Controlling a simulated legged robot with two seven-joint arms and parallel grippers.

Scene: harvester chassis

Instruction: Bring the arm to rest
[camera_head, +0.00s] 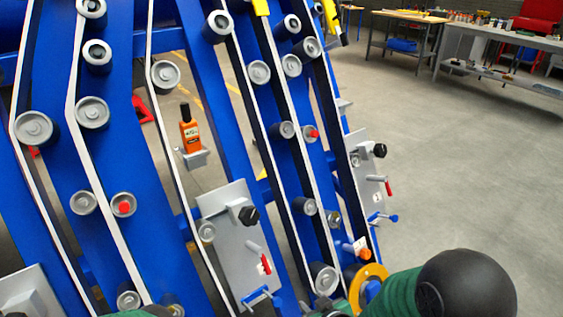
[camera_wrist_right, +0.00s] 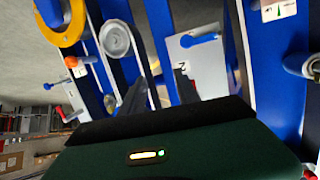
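My right arm, with a green sleeve and a black rounded joint, comes in at the bottom right of the head view. Its hand is mostly cut off by the lower edge there. In the right wrist view the two dark fingers of my right gripper (camera_wrist_right: 158,93) stand apart with nothing seen between them. They point toward the blue harvester chassis (camera_head: 135,150), close to its lower panels and rollers. Whether they touch it I cannot tell. A bit of green shows at the bottom edge, left of centre, in the head view; my left gripper is not visible.
Belts and grey rollers (camera_head: 166,76) run along the chassis. An orange bottle (camera_head: 189,132) stands on a small bracket. Grey panels (camera_head: 236,236) carry knobs and red handles. A yellow ring (camera_head: 369,286) sits close to my right arm. Open floor (camera_head: 460,170) lies right; workbenches (camera_head: 500,50) stand behind.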

